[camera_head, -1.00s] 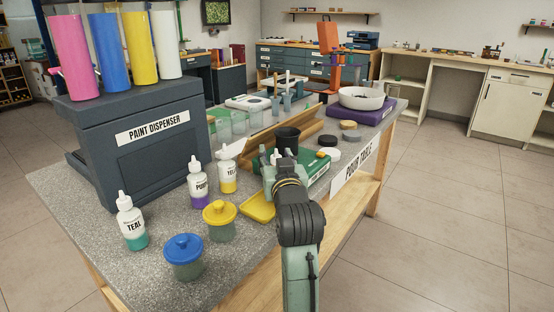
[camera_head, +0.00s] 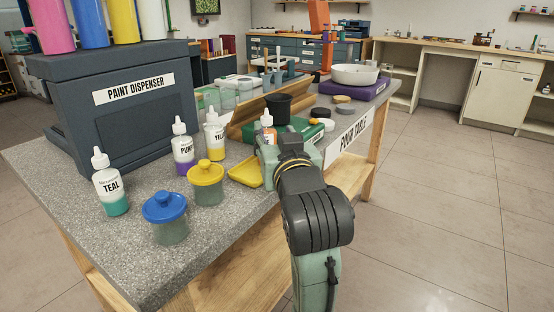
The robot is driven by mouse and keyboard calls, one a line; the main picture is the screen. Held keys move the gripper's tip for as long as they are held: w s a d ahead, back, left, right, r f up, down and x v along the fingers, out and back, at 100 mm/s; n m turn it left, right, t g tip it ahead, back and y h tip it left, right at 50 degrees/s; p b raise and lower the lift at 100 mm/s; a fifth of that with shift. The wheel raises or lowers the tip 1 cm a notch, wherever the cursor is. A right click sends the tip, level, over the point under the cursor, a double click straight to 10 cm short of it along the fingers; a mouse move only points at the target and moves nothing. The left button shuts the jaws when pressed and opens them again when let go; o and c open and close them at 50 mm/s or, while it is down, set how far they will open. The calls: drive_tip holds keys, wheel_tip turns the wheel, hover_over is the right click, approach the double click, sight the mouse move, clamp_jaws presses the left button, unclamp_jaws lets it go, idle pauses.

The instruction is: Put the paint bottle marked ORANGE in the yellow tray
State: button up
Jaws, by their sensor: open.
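A white-tipped bottle with an orange part (camera_head: 267,121) stands just beyond my gripper; its lower part and any label are hidden behind the gripper. The yellow tray (camera_head: 244,173) lies on the table just left of my gripper, and I see nothing in it. My gripper (camera_head: 270,147) is open, low over the table, between the tray and the green box. Its fingers are mostly hidden by its own body, so I cannot tell whether they are around the bottle. Bottles marked TEAL (camera_head: 111,184), PURPLE, partly read (camera_head: 183,149), and YELLOW, partly read (camera_head: 215,138), stand to the left.
A blue-lidded jar (camera_head: 168,218) and a yellow-lidded jar (camera_head: 206,184) stand at the near edge. A black cup (camera_head: 278,108) and a green box (camera_head: 312,133) are behind my gripper. The paint dispenser (camera_head: 122,115) fills the left. Floor is clear at right.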

drive_tip(key=shift+s+b, duration=0.65)
drive_tip(key=shift+b, duration=0.3)
